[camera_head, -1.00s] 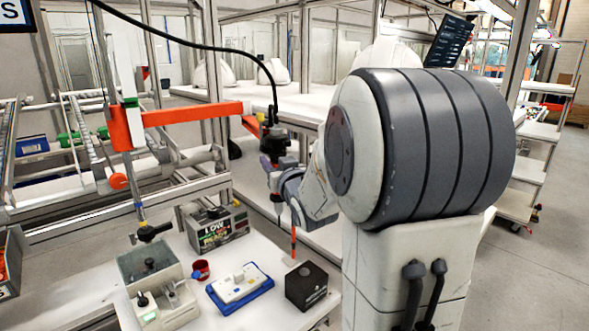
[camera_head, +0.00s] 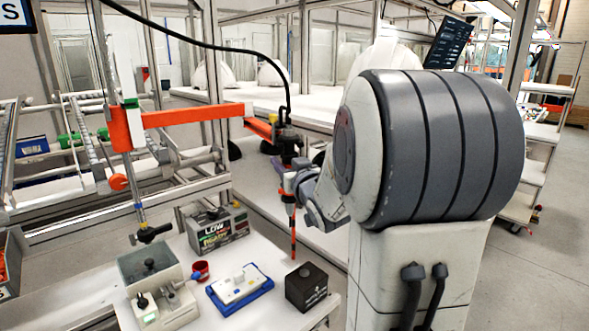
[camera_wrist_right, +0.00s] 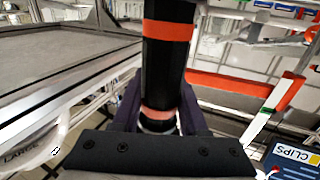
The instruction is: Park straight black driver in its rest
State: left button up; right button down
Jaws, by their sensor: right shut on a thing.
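The straight black driver (camera_wrist_right: 166,60), with orange bands, stands in my right gripper (camera_wrist_right: 160,122) in the right wrist view. In the head view the driver (camera_head: 289,142) is upright below a black cable, and its lower part ends in a thin orange-red tip (camera_head: 293,238). My right gripper (camera_head: 290,172) is shut around its body. The tip shows just above and behind a black block (camera_head: 306,290) on the white table; I cannot tell whether they touch. I cannot tell which thing is the driver's rest. My left gripper is out of view.
An orange jointed arm (camera_head: 190,115) reaches toward the driver from the left.

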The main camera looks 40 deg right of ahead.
jog(key=shift+w+d, duration=2.05)
jog(key=shift+d, duration=0.2)
jog(key=shift+f, duration=0.1)
grip_release()
jog(key=v, duration=1.1)
jog(key=shift+a, duration=0.1)
